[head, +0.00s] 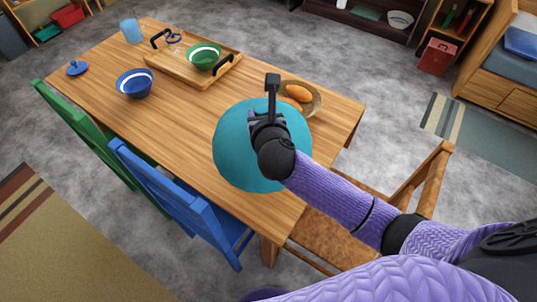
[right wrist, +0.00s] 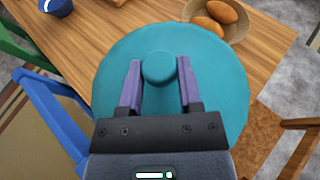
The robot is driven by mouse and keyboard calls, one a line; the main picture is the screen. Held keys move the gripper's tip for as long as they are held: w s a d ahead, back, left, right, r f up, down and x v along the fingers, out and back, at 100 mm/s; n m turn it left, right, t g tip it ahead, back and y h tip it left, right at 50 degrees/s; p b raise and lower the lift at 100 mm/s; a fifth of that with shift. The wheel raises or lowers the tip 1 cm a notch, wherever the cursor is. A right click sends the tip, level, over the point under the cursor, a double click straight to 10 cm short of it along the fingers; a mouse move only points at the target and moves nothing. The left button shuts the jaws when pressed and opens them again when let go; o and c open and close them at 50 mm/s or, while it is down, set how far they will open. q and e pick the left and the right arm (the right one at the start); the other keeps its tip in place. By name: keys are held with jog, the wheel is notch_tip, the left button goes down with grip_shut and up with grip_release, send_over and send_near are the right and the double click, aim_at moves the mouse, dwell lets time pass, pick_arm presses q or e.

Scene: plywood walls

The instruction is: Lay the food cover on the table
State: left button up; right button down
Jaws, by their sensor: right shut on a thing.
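The food cover (head: 234,152) is a teal dome at the near right part of the wooden table (head: 192,128). My right gripper (head: 270,112) is over the top of the dome and shut on its knob. In the right wrist view the round knob sits between the two fingers (right wrist: 160,72), with the teal cover (right wrist: 215,70) spread out below. I cannot tell whether the cover's rim touches the table or is held above it. My left gripper is not in view.
A bowl with orange-brown food (head: 314,98) stands just behind the cover. A wooden tray (head: 222,76) holds a green bowl (head: 203,56). A blue bowl (head: 135,84) stands left. Green (head: 90,135) and blue (head: 165,185) chairs line the near side. The table's middle is clear.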

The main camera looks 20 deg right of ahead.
notch_tip(320, 180, down, 11)
jog(key=b, duration=0.5)
jog(key=shift+w+d+b, duration=0.15)
jog(key=shift+w+b, duration=0.1)
jog(key=shift+b, duration=0.15)
jog(key=c, duration=0.7)
grip_release()
jog(key=shift+f, duration=0.15)
jog(key=o, duration=0.4)
jog(key=p+v, duration=0.4)
jog(key=v, duration=0.7)
jog(key=shift+s+d+r+p, duration=0.1)
jog(key=shift+s+r+p, duration=0.1)
jog(key=shift+r+p, duration=0.1)
jog(key=shift+s, duration=0.3)
